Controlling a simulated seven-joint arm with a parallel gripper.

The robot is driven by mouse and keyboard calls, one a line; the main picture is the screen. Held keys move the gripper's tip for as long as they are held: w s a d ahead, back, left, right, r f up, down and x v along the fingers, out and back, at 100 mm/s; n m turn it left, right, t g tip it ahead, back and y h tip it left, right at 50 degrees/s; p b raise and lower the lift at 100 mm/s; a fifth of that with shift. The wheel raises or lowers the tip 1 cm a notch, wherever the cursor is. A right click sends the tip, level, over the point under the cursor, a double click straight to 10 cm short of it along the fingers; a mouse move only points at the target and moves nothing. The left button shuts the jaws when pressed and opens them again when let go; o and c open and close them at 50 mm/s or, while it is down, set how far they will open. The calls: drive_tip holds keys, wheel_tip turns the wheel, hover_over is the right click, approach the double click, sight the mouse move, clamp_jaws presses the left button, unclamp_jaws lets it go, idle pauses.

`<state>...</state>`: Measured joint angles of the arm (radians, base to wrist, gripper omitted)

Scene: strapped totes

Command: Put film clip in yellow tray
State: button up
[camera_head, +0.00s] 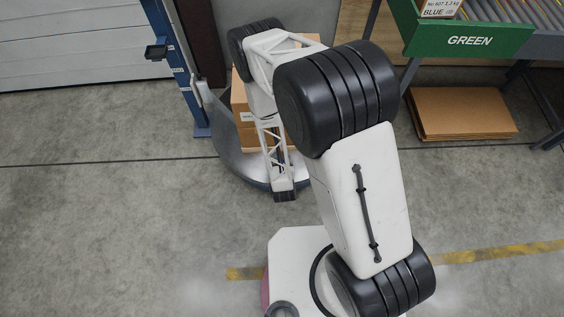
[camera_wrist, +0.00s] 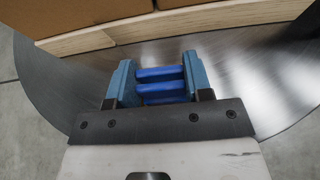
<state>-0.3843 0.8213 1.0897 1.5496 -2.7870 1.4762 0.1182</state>
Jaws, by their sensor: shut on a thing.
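My gripper (camera_wrist: 160,84) shows in the wrist view with its two teal fingers shut on a blue thing with parallel bars, which I take to be the film clip (camera_wrist: 162,74). It is held above a grey metal plate, apart from the boxes beyond. In the head view my arm reaches over the same plate, and the fingers and the clip cannot be made out there. No yellow tray shows in either view.
Cardboard boxes (camera_wrist: 80,15) stand on a wooden pallet (camera_wrist: 160,29) on the round metal plate (camera_wrist: 40,80). A blue column (camera_head: 181,70) stands to its left. At upper right are a green panel marked GREEN (camera_head: 470,41) and flat cardboard (camera_head: 462,112). The floor at left is clear.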

drive_tip(key=shift+f, duration=0.1)
drive_tip(key=o, duration=0.9)
drive_tip(key=shift+s, duration=0.1)
drive_tip(key=v, duration=1.2)
drive_tip(key=shift+r, duration=0.2)
